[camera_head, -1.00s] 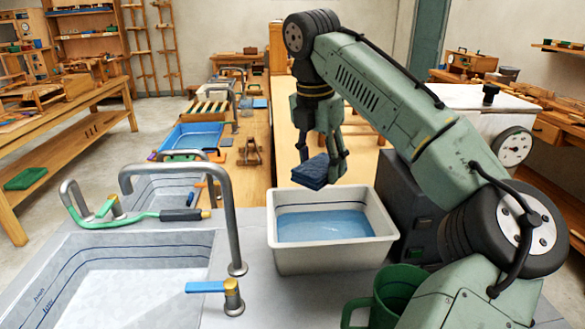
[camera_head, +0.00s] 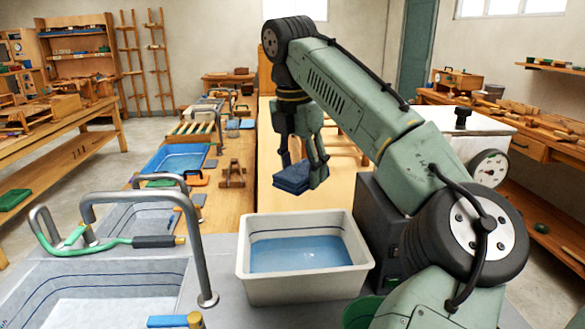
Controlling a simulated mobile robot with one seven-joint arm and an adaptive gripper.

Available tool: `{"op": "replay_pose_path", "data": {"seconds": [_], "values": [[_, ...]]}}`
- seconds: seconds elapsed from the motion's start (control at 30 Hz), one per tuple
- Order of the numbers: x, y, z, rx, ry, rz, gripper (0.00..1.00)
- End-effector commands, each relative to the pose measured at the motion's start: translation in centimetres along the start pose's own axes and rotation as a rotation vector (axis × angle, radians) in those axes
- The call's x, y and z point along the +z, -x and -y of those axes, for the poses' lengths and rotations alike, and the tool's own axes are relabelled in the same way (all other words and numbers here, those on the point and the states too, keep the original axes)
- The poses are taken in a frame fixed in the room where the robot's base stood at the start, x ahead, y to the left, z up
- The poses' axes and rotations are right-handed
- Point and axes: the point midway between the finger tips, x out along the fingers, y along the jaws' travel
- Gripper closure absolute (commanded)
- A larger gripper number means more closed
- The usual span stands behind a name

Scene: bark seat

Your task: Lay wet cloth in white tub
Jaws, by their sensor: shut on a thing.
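The wet cloth is a folded dark blue pad (camera_head: 292,179). My gripper (camera_head: 303,172) is shut on it and holds it in the air. In the picture the cloth shows just above the far rim of the white tub, with a gap between them. The white tub (camera_head: 262,290) stands on the grey counter and holds blue water with a dark line around its inner wall. The cloth's far side is partly hidden by the fingers.
A grey sink (camera_head: 100,285) with a metal tap (camera_head: 190,225) and a green hose (camera_head: 95,245) is left of the tub. A dark box (camera_head: 375,225) stands close on its right. A green mug (camera_head: 360,312) is at the front, partly hidden by my arm.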

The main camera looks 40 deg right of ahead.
Motion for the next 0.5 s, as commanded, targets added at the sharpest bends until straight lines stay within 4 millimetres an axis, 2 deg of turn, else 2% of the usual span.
{"op": "replay_pose_path", "data": {"seconds": [0.5], "values": [[-0.9,-5.7,0.0,0.001,0.003,-0.003,0.74]]}}
